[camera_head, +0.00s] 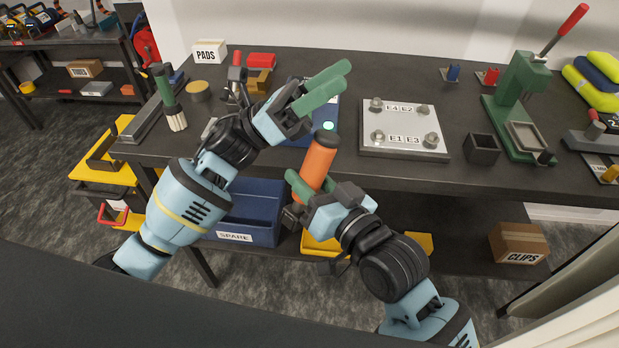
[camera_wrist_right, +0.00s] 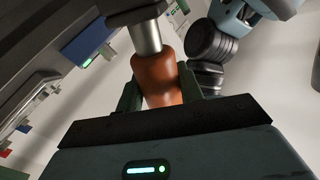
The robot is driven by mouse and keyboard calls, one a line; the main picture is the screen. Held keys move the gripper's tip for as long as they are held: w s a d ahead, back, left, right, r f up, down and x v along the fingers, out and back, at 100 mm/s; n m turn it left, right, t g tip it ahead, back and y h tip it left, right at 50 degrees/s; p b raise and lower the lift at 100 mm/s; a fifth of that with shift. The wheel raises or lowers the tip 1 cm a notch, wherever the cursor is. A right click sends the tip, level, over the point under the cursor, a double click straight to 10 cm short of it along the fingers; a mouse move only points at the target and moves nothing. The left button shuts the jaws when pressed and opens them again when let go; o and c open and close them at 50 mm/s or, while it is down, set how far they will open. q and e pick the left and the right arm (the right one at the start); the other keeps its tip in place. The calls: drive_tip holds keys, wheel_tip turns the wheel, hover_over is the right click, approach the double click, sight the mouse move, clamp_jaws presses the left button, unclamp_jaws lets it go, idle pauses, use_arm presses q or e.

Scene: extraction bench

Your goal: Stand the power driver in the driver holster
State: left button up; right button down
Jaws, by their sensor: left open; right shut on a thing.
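My right gripper (camera_head: 312,190) is shut on an orange cylindrical tool, which I take to be the power driver (camera_head: 318,160). It stands nearly upright, leaning slightly, near the bench's front edge. In the right wrist view the orange body (camera_wrist_right: 157,80) sits between the green fingers, with a silver collar and a dark part beyond it. My left gripper (camera_head: 324,88) is open and empty, above the bench behind the driver. A small dark open-topped square box (camera_head: 482,149) stands on the bench at right; I cannot tell whether it is the driver holster.
A grey plate with labelled bolts (camera_head: 404,143) lies mid-bench. A green lever press (camera_head: 520,95) stands to its right. A blue unit with a green light (camera_head: 328,126) is partly hidden behind my left gripper. Below are a blue SPARE bin (camera_head: 250,220) and a CLIPS box (camera_head: 518,243).

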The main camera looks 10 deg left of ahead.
drive_tip(key=shift+r, duration=0.15)
use_arm(q)
drive_tip(key=a+f+n+t+y, duration=0.4)
drive_tip(key=f+n+t+y, duration=0.15)
drive_tip(key=f+n, duration=0.45)
drive_tip(key=a+f+n+t+y, duration=0.4)
drive_tip(key=f+n+y, duration=0.35)
drive_tip(key=n, duration=0.45)
drive_tip(key=a+f+n+t+y, duration=0.4)
drive_tip(key=f+n+t+y, duration=0.1)
drive_tip(key=f+n, duration=0.5)
drive_tip(key=s+a+f+n+g+y, duration=0.2)
drive_tip(key=s+f+n+g+y, duration=0.3)
drive_tip(key=s+f, duration=1.8)
drive_tip(key=n+g, duration=0.4)
drive_tip(key=n, duration=0.5)
drive_tip(key=shift+s+a+n, duration=0.2)
drive_tip(key=shift+s+n, duration=0.05)
drive_tip(key=shift+n, duration=0.15)
